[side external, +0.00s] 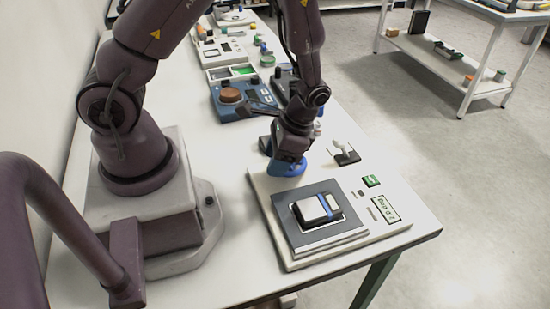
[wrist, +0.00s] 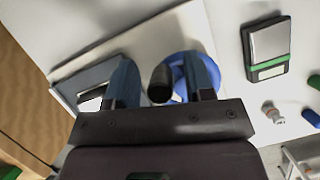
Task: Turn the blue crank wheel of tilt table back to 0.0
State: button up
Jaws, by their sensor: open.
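The tilt table is a white base (side external: 262,190) with a grey plate (side external: 330,245), bearing a dark-and-white block with a blue band (side external: 318,208). Its blue crank wheel (side external: 286,167) is at the base's far left corner, partly hidden by my gripper (side external: 291,156). In the wrist view the blue wheel (wrist: 178,62) lies below my gripper (wrist: 161,78), whose two fingers are apart. The black crank knob (wrist: 160,84) shows between the fingers; I cannot tell whether either finger touches it. The small display (side external: 384,208) shows characters I cannot read surely.
A small stand with a light-coloured part (side external: 345,153) is right of the wheel. A blue device with a brown round top (side external: 231,96) and other instruments line the table behind. In the wrist view a scale with a green band (wrist: 267,48) and a metal weight (wrist: 272,112) lie right.

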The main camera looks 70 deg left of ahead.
jog(key=shift+s+f, duration=0.15)
jog(key=shift+f, duration=0.1)
grip_shut()
